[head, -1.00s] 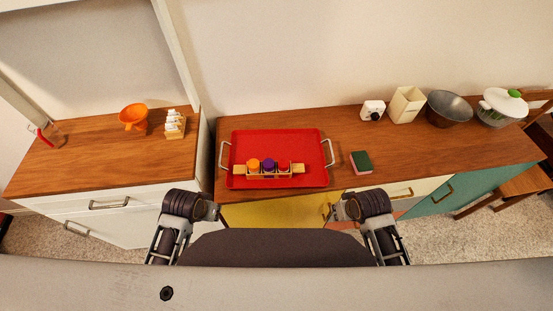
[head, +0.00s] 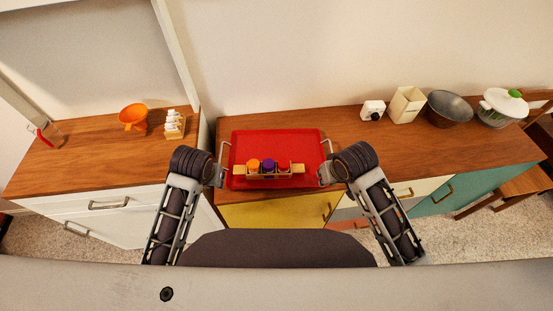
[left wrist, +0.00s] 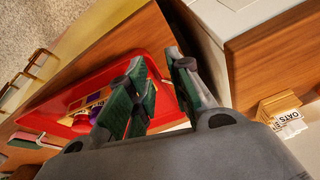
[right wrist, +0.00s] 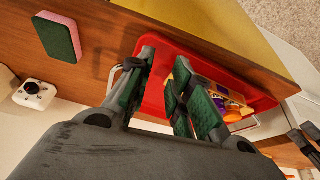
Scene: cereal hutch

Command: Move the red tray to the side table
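The red tray (head: 275,140) lies flat on the wooden top of the long cabinet. It has a metal handle at each short end and carries a small wooden rack (head: 268,175) with orange, purple and red-topped items. My left gripper (head: 218,178) is at the tray's left end, by the left handle (head: 224,152). In the left wrist view its fingers (left wrist: 158,88) are apart. My right gripper (head: 324,176) is at the right end, near the right handle (right wrist: 122,70). Its fingers (right wrist: 162,90) are apart, with red tray showing between them. Neither clearly encloses a handle.
A sponge (right wrist: 58,37) lies beside the tray.

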